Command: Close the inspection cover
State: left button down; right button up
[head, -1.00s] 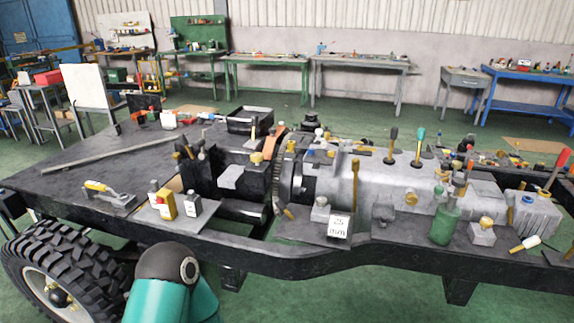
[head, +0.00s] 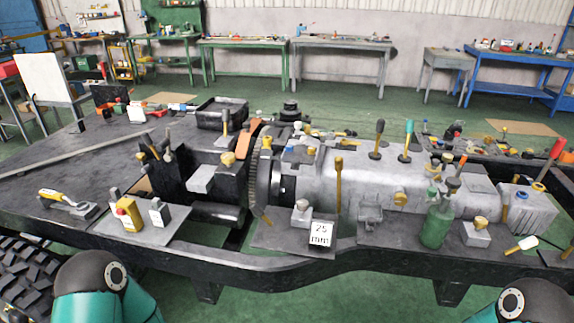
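The chassis carries a grey engine and gearbox housing (head: 350,175) with a toothed flywheel ring (head: 259,180) at its left end. An orange curved piece (head: 246,140) stands upright beside the top of the ring. I cannot tell for sure which part is the inspection cover; no part is clearly labelled as one. Teal upper parts of my two arms show at the bottom left and bottom right edges. Both grippers are out of view.
Upright levers (head: 377,140) stand on the housing. Workbenches (head: 340,45) line the wall beyond green floor.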

aim_at(300, 156)
jog(key=z, duration=0.05)
jog(key=i, duration=0.45)
jog(key=z, duration=0.65)
